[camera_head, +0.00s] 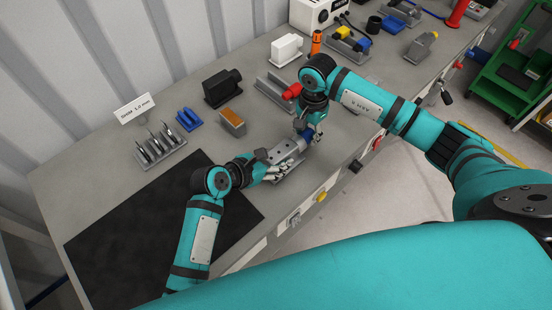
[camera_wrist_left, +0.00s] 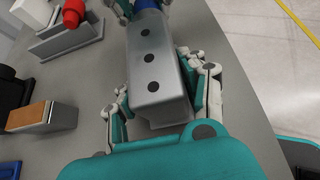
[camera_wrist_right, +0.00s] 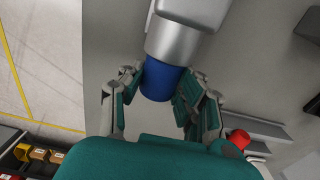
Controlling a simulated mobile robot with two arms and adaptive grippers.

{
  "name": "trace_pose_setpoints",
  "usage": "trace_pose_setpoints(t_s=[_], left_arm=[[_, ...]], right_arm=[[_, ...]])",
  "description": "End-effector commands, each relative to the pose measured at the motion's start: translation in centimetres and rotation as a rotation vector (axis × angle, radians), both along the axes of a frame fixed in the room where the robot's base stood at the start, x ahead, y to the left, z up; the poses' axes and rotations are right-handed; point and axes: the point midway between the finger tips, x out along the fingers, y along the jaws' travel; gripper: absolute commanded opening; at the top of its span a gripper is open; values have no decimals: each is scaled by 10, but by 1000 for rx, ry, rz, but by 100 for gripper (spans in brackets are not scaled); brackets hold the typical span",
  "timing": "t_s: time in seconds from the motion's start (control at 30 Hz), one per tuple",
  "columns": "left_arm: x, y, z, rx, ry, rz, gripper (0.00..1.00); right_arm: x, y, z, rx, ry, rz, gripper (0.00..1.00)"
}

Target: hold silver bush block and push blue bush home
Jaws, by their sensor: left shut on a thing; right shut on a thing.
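The silver bush block (camera_head: 286,150) sits on a grey base near the bench's front edge. In the left wrist view the block (camera_wrist_left: 156,75) shows several dark round holes along its top. My left gripper (camera_head: 276,168) is shut on the block, with fingers along both sides. The blue bush (camera_wrist_right: 160,82) lines up with the block's round silver end (camera_wrist_right: 172,42) and meets it; how deep it sits inside is hidden. My right gripper (camera_wrist_right: 158,88) is shut on the bush, with a finger on each side. The bush also shows at the top of the left wrist view (camera_wrist_left: 147,4).
Behind the block stand an orange-topped grey block (camera_head: 232,122), a black housing (camera_head: 222,88) and a grey fixture with a red piece (camera_head: 291,91). A slotted tool rack (camera_head: 158,148) is at left. The black mat (camera_head: 130,230) is largely clear.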

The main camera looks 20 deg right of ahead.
Motion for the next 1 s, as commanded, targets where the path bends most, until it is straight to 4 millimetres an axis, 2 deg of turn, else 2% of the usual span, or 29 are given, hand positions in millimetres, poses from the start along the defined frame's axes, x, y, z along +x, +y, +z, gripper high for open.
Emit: trace_pose_setpoints(t_s=[0.13, 0.17, 0.37, 0.63, 0.73, 0.87, 1.0], left_arm=[[-1, 0, -2, 2, 2, -2, 6], [-1, 0, -2, 2, 2, -2, 6], [-1, 0, -2, 2, 3, -1, 6], [-1, 0, -1, 2, 2, 0, 6], [-1, 0, -1, 3, 2, -1, 6], [-1, 0, -1, 3, 2, -1, 6], [-1, 0, -1, 3, 2, -1, 6]], right_arm=[[1, -2, 0, -4, -2, -3, 0], [1, -2, 0, -4, -2, -4, 33], [1, -2, 0, -5, -2, -4, 59], [1, -2, 1, -5, -2, -4, 59], [2, -3, 7, -5, -4, -4, 59], [2, -3, 28, -6, -7, -4, 59], [3, -3, 59, -5, -8, -5, 59]])
